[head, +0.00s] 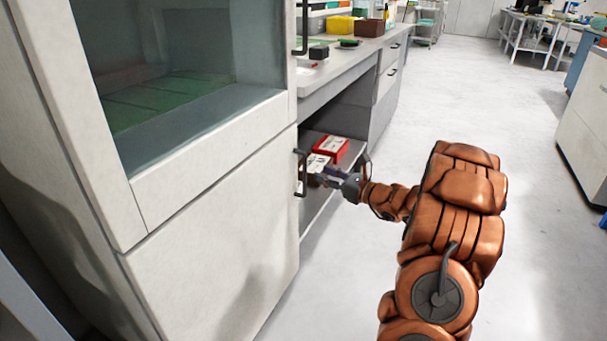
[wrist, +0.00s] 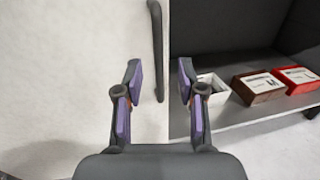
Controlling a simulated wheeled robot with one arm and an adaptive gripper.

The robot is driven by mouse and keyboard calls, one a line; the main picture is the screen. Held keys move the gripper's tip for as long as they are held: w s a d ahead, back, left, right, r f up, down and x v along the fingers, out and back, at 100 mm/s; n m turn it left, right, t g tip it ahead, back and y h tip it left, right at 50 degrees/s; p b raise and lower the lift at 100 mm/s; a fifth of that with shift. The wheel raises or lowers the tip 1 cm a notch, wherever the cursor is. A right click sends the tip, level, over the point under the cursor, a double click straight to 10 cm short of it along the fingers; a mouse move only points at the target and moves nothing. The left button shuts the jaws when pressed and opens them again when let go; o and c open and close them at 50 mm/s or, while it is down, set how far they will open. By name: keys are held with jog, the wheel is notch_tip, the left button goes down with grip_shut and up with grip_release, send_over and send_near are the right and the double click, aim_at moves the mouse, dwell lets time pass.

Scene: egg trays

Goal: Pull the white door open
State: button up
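The white lower cabinet door (head: 215,245) looks closed in the head view, with a dark vertical bar handle (head: 301,172) near its upper right edge. The door also fills the left of the wrist view (wrist: 70,60). My gripper (head: 322,177) is just right of the handle in the head view. In the wrist view my gripper (wrist: 160,82) is open, and the dark handle (wrist: 156,45) lies between its two purple-padded fingers in the picture. A gap shows on both sides of the handle. I cannot tell if the fingertips reach its depth.
An open shelf (wrist: 250,122) beside the door holds a red box (wrist: 297,80), a brown box (wrist: 258,87) and a white box (wrist: 212,88). A glass-fronted upper door (head: 180,80) is above. The floor (head: 470,90) on the right is clear.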

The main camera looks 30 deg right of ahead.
jog(key=shift+b+x, duration=1.05)
jog(key=shift+x, duration=2.8)
jog(key=shift+a, duration=0.1)
grip_shut()
